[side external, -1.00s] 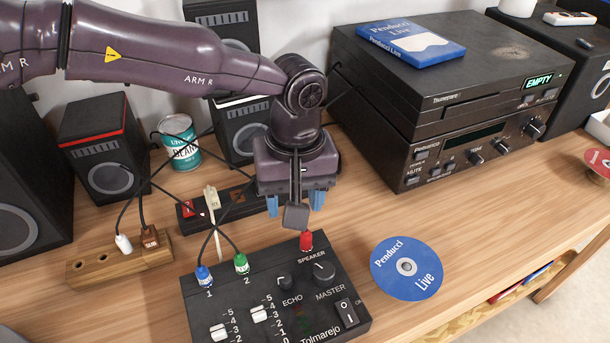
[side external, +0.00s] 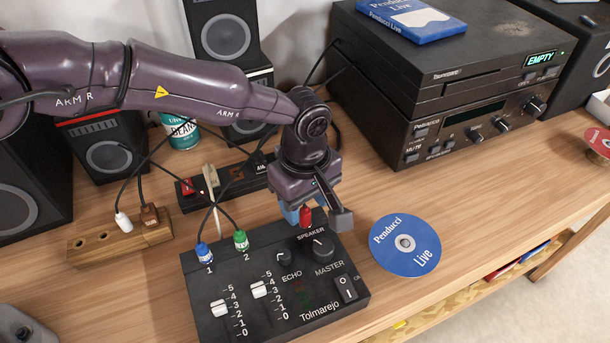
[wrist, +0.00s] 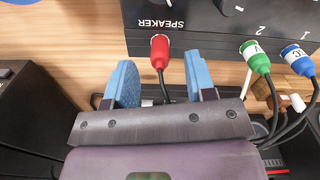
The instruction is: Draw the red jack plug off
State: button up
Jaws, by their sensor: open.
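The red jack plug (side external: 306,216) sits in the SPEAKER socket at the back edge of the black mixer (side external: 215,268). In the wrist view the red plug (wrist: 160,50) shows between my two blue fingers, with a dark cable running from its rear. My gripper (wrist: 158,80) is open, one finger on each side of the plug, with a gap on both sides. In the side view my gripper (side external: 304,214) is low, just behind the mixer's back edge, and its fingers are partly hidden by the wrist.
Blue (side external: 203,252) and green (side external: 241,240) plugs sit in the mixer to the left, their cables crossing behind. A power strip (side external: 240,181) lies behind. A wooden block (side external: 95,241) with plugs stands left, a blue disc (side external: 405,246) right. An amplifier stack (side external: 420,130) stands at the back right.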

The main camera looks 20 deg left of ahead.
jog(key=shift+f, duration=1.45)
grip_shut()
jog(key=shift+r, duration=0.7)
jog(key=shift+r, duration=1.15)
